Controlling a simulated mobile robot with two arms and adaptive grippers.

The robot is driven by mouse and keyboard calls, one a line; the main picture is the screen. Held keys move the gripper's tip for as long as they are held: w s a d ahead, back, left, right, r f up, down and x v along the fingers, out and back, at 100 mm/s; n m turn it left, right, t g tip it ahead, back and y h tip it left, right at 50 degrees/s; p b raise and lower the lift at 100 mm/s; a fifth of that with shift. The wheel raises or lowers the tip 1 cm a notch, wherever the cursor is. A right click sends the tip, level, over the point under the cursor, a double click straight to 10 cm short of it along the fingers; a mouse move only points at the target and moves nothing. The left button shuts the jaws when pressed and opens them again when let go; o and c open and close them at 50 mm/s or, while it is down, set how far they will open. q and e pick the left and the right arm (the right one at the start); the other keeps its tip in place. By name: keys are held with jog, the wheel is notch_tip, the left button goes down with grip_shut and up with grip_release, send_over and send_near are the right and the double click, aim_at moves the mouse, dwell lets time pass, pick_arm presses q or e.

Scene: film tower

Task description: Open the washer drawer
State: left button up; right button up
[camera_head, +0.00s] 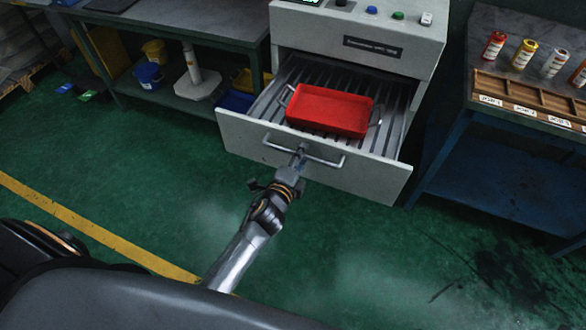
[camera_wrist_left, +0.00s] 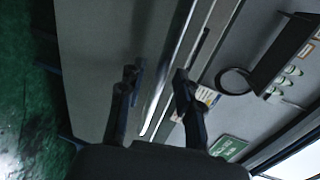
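The grey washer drawer (camera_head: 350,180) stands pulled out from the machine body (camera_head: 365,40), its slatted inside showing. A red tray (camera_head: 328,110) sits in it. The drawer's bar handle (camera_head: 325,161) runs along its front. My right gripper is not in view.
A workbench (camera_head: 190,20) with bins below stands to the left. A blue bench (camera_head: 490,150) with several small bottles and a wooden divided tray (camera_head: 520,100) stands close to the drawer's right. The green floor (camera_head: 130,160) before the drawer is clear, with a yellow line.

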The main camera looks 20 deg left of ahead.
pick_arm(q)
jog(key=v, duration=1)
jog(key=shift+s, duration=0.3)
jog(key=s+f+n+g, duration=0.2)
jog(key=s+f, duration=0.2)
jog(key=f, duration=0.5)
jog(key=s+f+n+g, duration=0.2)
jog(key=s+f+n, duration=0.1)
jog(key=f, duration=0.6)
jog(key=s+f+n+g, duration=0.2)
jog(key=s+f+g, duration=0.15)
jog(key=f, duration=0.55)
jog(key=s+a+f+n+g, duration=0.2)
jog(key=s+f, duration=0.3)
jog(key=s, duration=0.4)
jog(key=s+a+f+n+g, duration=0.2)
jog(key=s+f+n, duration=0.2)
jog(key=s, duration=0.5)
jog(key=s+a+f+n+g, duration=0.2)
jog(key=s+f+n+g, duration=0.1)
jog(key=s+f, duration=0.5)
jog(key=shift+s+a+y, duration=0.15)
jog(key=shift+s+y, duration=0.15)
jog(key=shift+s, duration=0.35)
